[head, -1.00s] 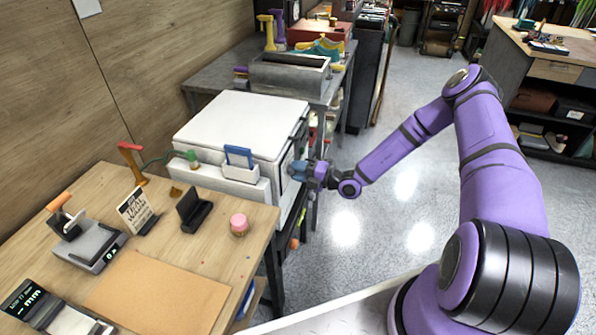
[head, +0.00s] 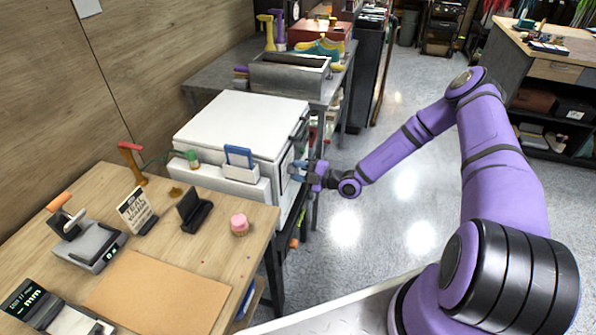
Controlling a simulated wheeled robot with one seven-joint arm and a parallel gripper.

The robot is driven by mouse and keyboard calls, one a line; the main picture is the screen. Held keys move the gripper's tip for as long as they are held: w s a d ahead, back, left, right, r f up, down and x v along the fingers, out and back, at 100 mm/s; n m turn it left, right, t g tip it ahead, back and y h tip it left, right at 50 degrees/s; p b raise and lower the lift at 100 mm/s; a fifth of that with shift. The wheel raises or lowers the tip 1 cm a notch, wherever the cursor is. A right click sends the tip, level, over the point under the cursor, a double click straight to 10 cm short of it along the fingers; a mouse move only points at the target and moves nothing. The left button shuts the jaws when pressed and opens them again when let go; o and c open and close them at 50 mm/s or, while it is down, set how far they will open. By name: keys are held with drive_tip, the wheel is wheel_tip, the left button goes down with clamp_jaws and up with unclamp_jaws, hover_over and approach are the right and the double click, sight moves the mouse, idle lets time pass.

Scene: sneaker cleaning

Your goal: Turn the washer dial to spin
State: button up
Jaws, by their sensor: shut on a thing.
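The white washer (head: 238,122) stands between the wooden table and the grey bench, its front facing right. My gripper (head: 297,170) is at the washer's front panel, near its upper part. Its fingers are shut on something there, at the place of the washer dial. The dial itself is hidden behind the fingers, so its setting cannot be read. My purple arm reaches in from the right.
A grey bench with a metal tray (head: 288,76) stands behind the washer. The floor to the right is clear.

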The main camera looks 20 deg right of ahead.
drive_tip(key=o, duration=0.9)
drive_tip(key=v, duration=1)
drive_tip(key=shift+s+d, duration=0.3)
